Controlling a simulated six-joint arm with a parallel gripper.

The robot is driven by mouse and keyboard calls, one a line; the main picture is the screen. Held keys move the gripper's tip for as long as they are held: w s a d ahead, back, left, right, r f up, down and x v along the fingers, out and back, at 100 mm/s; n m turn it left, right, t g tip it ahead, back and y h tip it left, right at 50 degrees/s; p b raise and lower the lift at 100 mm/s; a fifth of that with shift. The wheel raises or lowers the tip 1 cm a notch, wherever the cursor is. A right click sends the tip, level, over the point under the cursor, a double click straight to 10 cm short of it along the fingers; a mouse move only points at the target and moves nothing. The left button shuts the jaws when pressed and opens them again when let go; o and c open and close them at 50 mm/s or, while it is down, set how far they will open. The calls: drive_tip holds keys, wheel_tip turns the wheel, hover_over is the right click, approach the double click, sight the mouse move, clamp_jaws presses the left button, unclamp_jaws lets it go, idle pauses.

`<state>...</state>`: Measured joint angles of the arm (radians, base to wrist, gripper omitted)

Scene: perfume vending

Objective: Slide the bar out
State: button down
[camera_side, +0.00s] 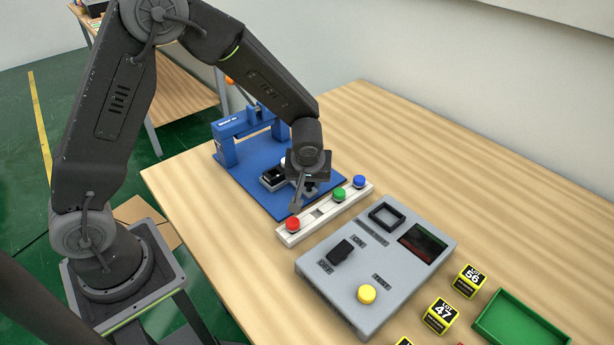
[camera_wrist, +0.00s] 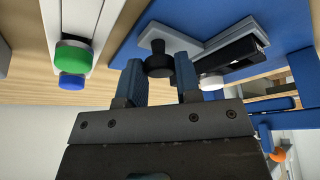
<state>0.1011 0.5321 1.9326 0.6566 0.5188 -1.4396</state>
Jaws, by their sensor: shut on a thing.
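The blue station (camera_side: 246,187) has a flat plate and an arch at its back, near the table's left end. A grey angled bar (camera_wrist: 190,42) with a black knob (camera_wrist: 158,57) lies over the blue plate in the wrist view. My gripper (camera_wrist: 160,72) is shut on the knob, one finger on each side. In the side view my gripper (camera_side: 308,188) is low over the right part of the plate and hides most of the bar. A black block (camera_side: 271,178) sits beside it on the plate, and a white round piece (camera_wrist: 211,83) shows near the bar in the wrist view.
Close to my gripper lies a white strip (camera_side: 318,218) with red (camera_side: 292,224), green (camera_side: 340,194) and blue (camera_side: 359,181) buttons. A grey control box (camera_side: 375,265), numbered cubes (camera_side: 469,281) and a green tray (camera_side: 520,325) lie farther right. The table's back right is clear.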

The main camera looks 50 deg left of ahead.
drive_tip(key=shift+d, duration=0.35)
drive_tip(key=c, duration=0.8)
unclamp_jaws()
drive_tip(key=shift+a, duration=0.1)
drive_tip(key=shift+r, duration=0.1)
drive_tip(key=v, duration=1.3)
drive_tip(key=shift+s+r, duration=0.15)
drive_tip(key=shift+r, duration=0.2)
drive_tip(key=shift+r, duration=0.1)
drive_tip(key=s+r+m+h, duration=0.1)
drive_tip(key=s+r+m, duration=0.2)
drive_tip(key=s, duration=0.3)
drive_tip(key=s+a+r+m+t+h, duration=0.1)
drive_tip(key=s+r+m, duration=0.2)
drive_tip(key=s, duration=0.3)
drive_tip(key=s+a+r+m+t+h, duration=0.1)
drive_tip(key=s+r+m, duration=0.2)
drive_tip(key=s, duration=0.3)
drive_tip(key=shift+s+a, duration=0.15)
drive_tip(key=shift+s, duration=0.1)
